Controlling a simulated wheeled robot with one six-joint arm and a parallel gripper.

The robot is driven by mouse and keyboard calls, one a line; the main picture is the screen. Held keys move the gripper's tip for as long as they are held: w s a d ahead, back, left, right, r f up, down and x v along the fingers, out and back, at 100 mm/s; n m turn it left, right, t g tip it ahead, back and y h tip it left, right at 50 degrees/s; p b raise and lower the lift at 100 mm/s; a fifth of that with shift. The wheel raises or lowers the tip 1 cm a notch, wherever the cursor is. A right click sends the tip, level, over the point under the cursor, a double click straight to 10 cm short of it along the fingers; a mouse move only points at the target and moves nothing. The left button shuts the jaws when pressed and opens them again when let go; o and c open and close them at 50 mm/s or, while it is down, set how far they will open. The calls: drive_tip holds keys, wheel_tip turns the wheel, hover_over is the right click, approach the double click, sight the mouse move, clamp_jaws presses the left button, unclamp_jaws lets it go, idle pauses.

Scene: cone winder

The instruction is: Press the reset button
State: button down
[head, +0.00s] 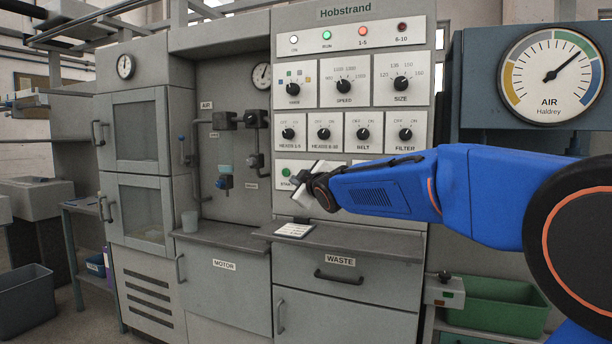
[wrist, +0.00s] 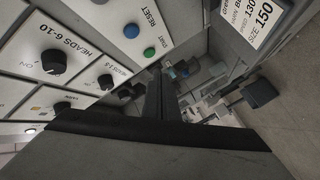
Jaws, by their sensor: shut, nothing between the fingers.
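The reset button is a blue round button (wrist: 131,31) on a white plate marked RESET, in the wrist view up and left of my fingertips. The green start button (wrist: 149,52) is beside it and also shows in the head view (head: 286,172). In the head view the reset button is hidden behind my gripper and arm. My gripper (head: 303,187) is in front of the lowest row of the control panel, just right of the start button. In the wrist view my gripper (wrist: 161,88) is shut and empty, its fingers apart from the blue button.
Rows of black knobs (head: 344,87) fill the panel above. A shelf (head: 340,241) juts out below, with a printed card (head: 294,230) on it. The RUN lamp (head: 327,35) is green and the 1-5 lamp (head: 363,32) red.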

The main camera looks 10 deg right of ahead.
drive_tip(key=shift+w+a+r, duration=0.1)
drive_tip(key=shift+w+a, duration=0.05)
drive_tip(key=shift+w, duration=0.05)
drive_tip(key=shift+w, duration=0.1)
drive_tip(key=w+d, duration=0.5)
drive_tip(key=w, duration=0.2)
drive_tip(key=shift+d, duration=0.15)
idle(0.4)
drive_tip(key=shift+w+d, duration=0.1)
idle(2.0)
drive_tip(key=shift+w+d, duration=0.1)
drive_tip(key=shift+w, duration=0.1)
drive_tip(key=shift+w+d, duration=0.25)
drive_tip(key=shift+w, duration=0.1)
idle(1.0)
drive_tip(key=shift+s, duration=0.1)
drive_tip(key=shift+s+a, duration=0.45)
drive_tip(key=shift+s, duration=0.15)
